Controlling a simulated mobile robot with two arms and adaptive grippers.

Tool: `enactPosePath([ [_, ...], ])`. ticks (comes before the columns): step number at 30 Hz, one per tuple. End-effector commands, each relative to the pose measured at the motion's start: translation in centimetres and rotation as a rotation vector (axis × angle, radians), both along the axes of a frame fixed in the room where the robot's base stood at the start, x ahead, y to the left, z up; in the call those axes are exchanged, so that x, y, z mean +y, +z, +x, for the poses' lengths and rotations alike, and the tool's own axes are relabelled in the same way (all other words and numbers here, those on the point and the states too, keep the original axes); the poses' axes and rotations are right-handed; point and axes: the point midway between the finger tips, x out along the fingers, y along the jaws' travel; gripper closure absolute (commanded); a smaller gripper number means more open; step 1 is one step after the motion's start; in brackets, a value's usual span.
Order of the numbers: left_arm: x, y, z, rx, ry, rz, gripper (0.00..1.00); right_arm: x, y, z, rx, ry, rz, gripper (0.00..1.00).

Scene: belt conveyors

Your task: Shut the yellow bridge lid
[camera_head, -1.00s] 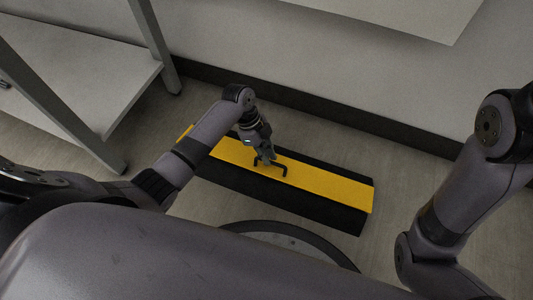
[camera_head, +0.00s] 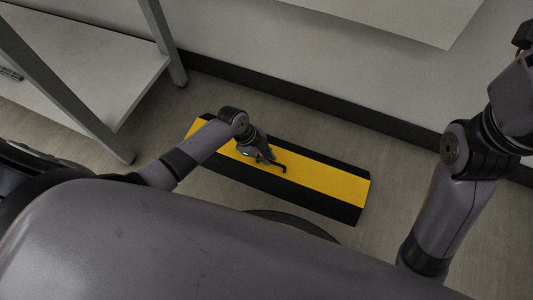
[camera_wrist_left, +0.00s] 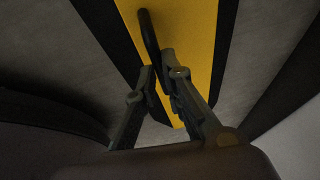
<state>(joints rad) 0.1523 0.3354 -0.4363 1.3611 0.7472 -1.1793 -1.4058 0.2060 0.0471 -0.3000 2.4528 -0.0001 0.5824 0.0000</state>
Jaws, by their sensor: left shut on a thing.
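The yellow bridge lid (camera_head: 335,182) lies along the black bridge (camera_head: 340,210) on the floor, with black strips showing on both long sides. It looks level with them. A black handle (camera_head: 280,168) stands on the lid near its middle. My left gripper (camera_head: 270,160) is shut on this handle, low over the lid. In the left wrist view, the gripper (camera_wrist_left: 162,75) has its fingers at the handle (camera_wrist_left: 147,30), with the yellow lid (camera_wrist_left: 192,30) behind. My arm hides part of the lid's left end. My right arm shows at the right, but its gripper is out of view.
A grey shelf or table frame (camera_head: 160,30) stands at the upper left, with a leg close to the bridge's left end. A wall with a dark skirting (camera_head: 330,108) runs behind the bridge. The floor (camera_head: 385,200) right of the bridge is clear.

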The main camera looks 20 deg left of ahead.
Motion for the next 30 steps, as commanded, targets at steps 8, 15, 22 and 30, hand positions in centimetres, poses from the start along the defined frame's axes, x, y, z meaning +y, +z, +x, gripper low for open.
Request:
enactPosePath([
  [8,0.1,-0.5,-0.4,0.011,0.001,0.004,0.78,0.0,-0.1,0.0,0.000,0.000,0.000,1.00],
  [15,0.1,-0.3,-0.3,0.009,0.001,0.002,0.70,0.0,-0.1,0.0,0.001,0.000,0.000,1.00],
  [22,0.2,0.0,-0.3,0.008,0.000,0.002,0.70,0.0,0.1,-0.1,-0.003,-0.001,0.000,1.00],
  [30,2.0,4.1,-0.5,0.003,-0.001,0.005,0.70,0.0,0.0,0.0,-0.002,0.000,0.001,1.00],
])
